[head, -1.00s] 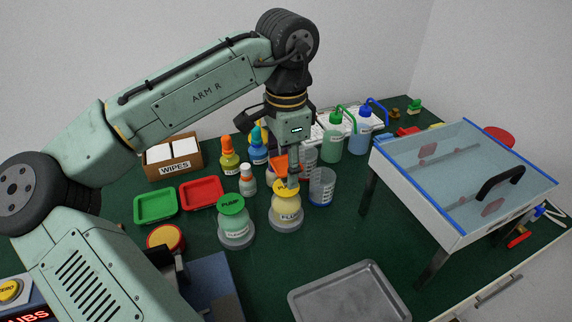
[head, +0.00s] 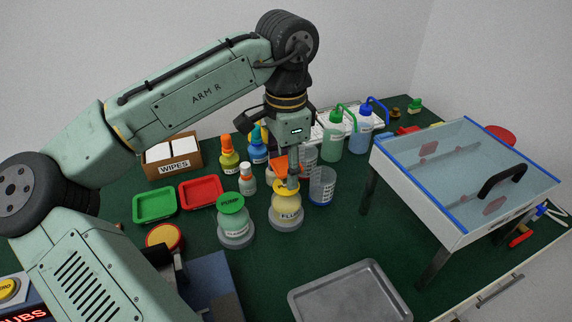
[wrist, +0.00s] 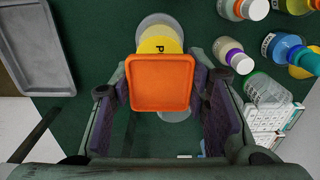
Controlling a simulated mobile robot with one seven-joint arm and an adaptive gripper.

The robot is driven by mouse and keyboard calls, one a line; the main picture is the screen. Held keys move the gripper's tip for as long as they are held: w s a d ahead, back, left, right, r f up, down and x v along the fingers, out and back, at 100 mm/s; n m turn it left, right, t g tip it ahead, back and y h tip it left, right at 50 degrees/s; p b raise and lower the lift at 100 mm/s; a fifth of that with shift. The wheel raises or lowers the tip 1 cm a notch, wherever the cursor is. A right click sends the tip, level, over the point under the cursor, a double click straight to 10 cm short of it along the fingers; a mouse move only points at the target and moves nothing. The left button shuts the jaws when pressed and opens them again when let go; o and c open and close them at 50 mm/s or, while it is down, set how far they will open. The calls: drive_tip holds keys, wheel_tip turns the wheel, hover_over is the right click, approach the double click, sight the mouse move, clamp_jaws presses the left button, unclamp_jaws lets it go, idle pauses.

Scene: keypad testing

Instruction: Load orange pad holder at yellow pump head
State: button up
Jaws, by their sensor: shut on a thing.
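My gripper (wrist: 162,92) is shut on the orange pad holder (wrist: 160,84), a square tray with a raised rim held between its two dark finger pads. The holder also shows in the head view (head: 281,166), partly hidden by my gripper. The yellow pump head (wrist: 160,43) is just beyond the holder in the wrist view, and the holder overlaps its near part. In the head view the yellow pump head (head: 287,188) sits on a clear bottle directly below my gripper. I cannot tell whether the holder touches it.
A green pump bottle (head: 231,206) stands left of the yellow one. A clear beaker (head: 322,187) is close on the right. Red (head: 201,192) and green (head: 155,206) trays lie left, a metal tray (head: 350,298) in front, and a clear-topped stand (head: 465,180) right.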

drive_tip(key=shift+f+b, duration=0.3)
drive_tip(key=shift+f, duration=0.5)
idle(0.9)
drive_tip(key=shift+r, duration=0.1)
wheel_tip(320, 180, up, 7)
drive_tip(key=p, duration=0.7)
drive_tip(key=shift+f, duration=0.2)
idle(0.3)
